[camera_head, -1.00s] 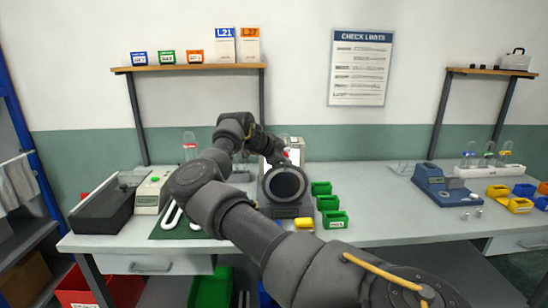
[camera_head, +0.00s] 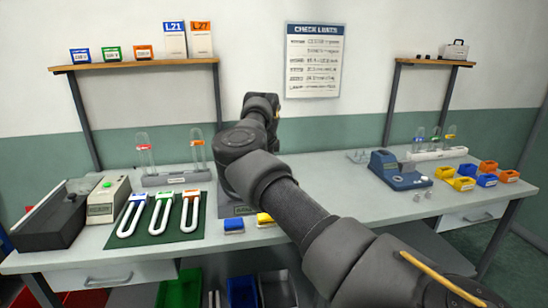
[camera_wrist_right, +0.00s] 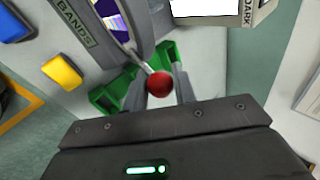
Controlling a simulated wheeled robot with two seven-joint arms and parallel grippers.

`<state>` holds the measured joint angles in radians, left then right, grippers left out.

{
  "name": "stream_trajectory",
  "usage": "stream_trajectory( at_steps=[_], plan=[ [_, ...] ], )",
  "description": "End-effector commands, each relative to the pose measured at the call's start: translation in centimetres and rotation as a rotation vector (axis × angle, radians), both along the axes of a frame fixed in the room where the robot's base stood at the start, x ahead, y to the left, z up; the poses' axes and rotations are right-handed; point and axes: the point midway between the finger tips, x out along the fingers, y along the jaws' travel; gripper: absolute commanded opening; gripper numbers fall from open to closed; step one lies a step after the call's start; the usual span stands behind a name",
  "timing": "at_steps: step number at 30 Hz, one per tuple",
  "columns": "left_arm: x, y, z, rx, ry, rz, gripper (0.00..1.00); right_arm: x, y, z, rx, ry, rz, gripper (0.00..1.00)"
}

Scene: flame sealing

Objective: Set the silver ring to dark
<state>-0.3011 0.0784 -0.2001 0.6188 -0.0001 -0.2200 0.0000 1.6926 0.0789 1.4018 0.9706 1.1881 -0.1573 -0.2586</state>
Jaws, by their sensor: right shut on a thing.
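In the right wrist view, the silver ring (camera_wrist_right: 125,32) shows only as a curved metal rim around a purple patterned window. A short silver lever runs from it to a red ball knob (camera_wrist_right: 160,84). My right gripper (camera_wrist_right: 162,88) is shut on the red knob, one finger on each side. The word DARK shows on a label plate (camera_wrist_right: 247,12) at the upper right, and BANDS on another (camera_wrist_right: 75,22) at the upper left. In the head view, my right arm hides the ring and knob; only part of the device's grey base (camera_head: 236,210) shows. My left gripper is out of view.
In the head view, U-shaped tubes (camera_head: 161,213) lie on a green mat, and a blue instrument (camera_head: 400,170) stands right.

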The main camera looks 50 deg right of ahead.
Motion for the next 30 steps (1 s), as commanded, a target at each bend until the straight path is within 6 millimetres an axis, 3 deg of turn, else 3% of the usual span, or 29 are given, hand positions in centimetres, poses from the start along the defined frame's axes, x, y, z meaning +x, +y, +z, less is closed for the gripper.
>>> stream_trajectory(
  at_steps=[20,21,25,30],
  plan=[
    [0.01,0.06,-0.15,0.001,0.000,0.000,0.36,0.08,0.24,-1.01,0.002,0.013,0.004,0.00],
    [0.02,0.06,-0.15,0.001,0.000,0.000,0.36,0.08,0.24,-1.01,0.002,0.013,0.004,0.31],
    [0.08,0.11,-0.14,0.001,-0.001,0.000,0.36,0.14,0.26,-0.91,0.002,0.011,0.005,0.46],
    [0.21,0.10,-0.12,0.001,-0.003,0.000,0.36,0.22,0.29,-0.82,0.001,0.009,0.007,0.46]
  ],
)
